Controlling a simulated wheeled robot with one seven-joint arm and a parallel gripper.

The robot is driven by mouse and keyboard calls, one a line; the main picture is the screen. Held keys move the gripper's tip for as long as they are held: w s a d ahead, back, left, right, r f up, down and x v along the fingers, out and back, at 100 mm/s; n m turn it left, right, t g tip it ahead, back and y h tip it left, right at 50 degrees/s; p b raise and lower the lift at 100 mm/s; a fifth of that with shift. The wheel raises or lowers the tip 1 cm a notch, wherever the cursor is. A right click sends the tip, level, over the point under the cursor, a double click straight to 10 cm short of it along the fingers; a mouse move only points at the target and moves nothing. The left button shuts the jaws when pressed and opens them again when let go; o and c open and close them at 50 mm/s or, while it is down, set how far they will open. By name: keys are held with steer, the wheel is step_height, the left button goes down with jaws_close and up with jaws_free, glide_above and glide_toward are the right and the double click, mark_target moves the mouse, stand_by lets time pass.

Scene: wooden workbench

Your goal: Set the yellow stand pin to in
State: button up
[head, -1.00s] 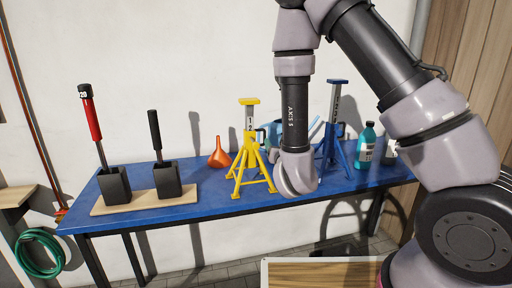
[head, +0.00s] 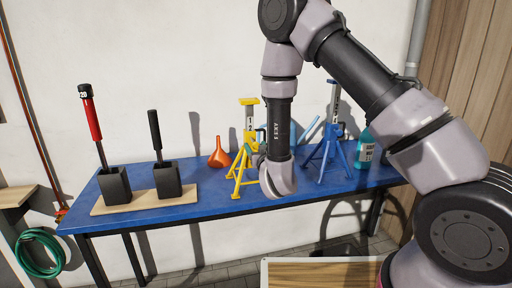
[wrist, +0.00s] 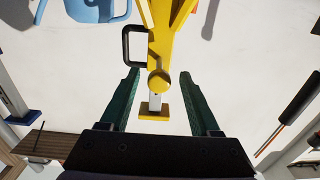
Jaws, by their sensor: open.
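The yellow stand (head: 249,118) stands upright on the blue bench, its right side partly hidden by my arm. In the wrist view its body (wrist: 178,13) appears upside down, with the pale post and yellow top pad (wrist: 154,114) low in the picture. A round yellow pin end (wrist: 159,82) faces the wrist camera. A black loop handle (wrist: 134,46) sits beside the stand's neck. My gripper (wrist: 159,73) is open, with one green finger on each side of the pin end and visible gaps. The head view hides the fingers. How deep the pin sits cannot be told.
A blue stand (head: 331,140) and a teal bottle (head: 365,150) are to the right on the bench (head: 215,205). An orange funnel (head: 219,155) is left of the yellow stand. Two handled tools in black holders (head: 114,186) stand on a wooden board farther left.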

steer(key=shift+w+a, duration=0.1)
steer(key=shift+w, duration=0.25)
jaws_close()
stand_by(1.2)
